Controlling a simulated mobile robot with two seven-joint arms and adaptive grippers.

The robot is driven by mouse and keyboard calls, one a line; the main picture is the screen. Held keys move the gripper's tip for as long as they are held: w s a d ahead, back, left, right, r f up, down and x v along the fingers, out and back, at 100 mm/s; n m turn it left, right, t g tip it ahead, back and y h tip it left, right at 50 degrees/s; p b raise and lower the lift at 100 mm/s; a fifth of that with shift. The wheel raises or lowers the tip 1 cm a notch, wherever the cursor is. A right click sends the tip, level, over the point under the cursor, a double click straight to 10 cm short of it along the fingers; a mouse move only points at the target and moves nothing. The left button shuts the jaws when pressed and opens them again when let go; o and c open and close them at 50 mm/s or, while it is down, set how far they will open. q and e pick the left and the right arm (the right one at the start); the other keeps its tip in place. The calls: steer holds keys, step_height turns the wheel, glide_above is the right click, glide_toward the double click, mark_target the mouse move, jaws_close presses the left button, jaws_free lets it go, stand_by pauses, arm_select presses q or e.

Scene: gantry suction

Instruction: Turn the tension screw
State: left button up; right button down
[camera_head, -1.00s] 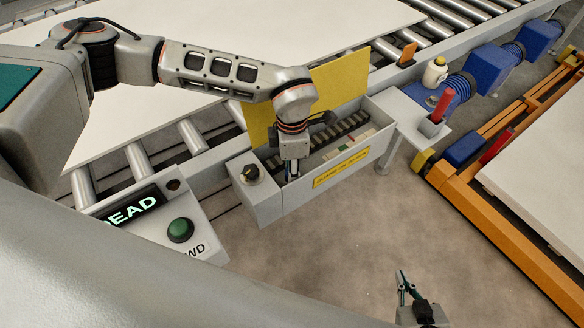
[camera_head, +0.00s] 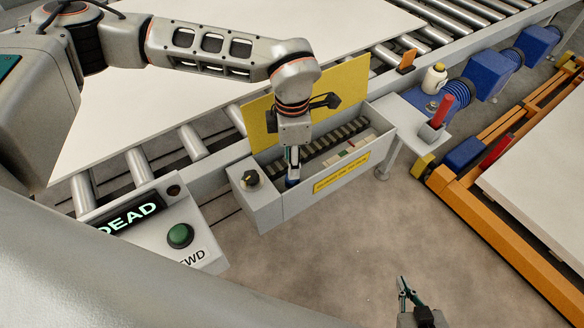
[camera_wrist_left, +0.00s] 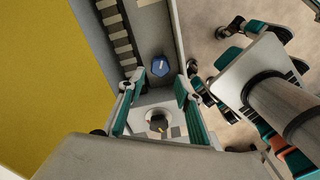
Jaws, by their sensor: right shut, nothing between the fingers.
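The tension screw appears to be a blue hexagonal head with a pale mark (camera_wrist_left: 160,66), low inside an open grey box (camera_head: 268,213). In the head view it shows as a small blue spot (camera_head: 292,182) under my left gripper (camera_head: 292,160). That gripper points down into the left part of the box. In the left wrist view its two teal fingers (camera_wrist_left: 160,86) are apart with nothing between them, and the screw lies just beyond the tips. My right gripper (camera_head: 404,287) is shut and empty over the floor at the bottom.
The box's yellow cover (camera_head: 341,88) stands up behind the gripper. A dark chain or belt (camera_head: 335,135) runs inside the box. A black knob (camera_head: 251,177) sits on its left end. A panel with a green button (camera_head: 180,235) is left. The floor in front is clear.

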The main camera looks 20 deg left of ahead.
mark_target(292, 181)
arm_select(q)
steer(key=shift+r, duration=0.85)
steer(key=shift+r, duration=0.1)
steer(key=m+p, duration=0.4)
steer(key=p, duration=0.1)
steer(key=shift+r, duration=0.4)
steer(key=shift+s+d+f+m+p, duration=0.1)
steer(key=shift+f+m+p, duration=0.2)
steer(key=shift+m+p, duration=0.2)
steer(key=shift+f, duration=0.35)
step_height(292, 181, down, 6)
steer(key=shift+r, duration=0.1)
steer(key=shift+f, duration=0.85)
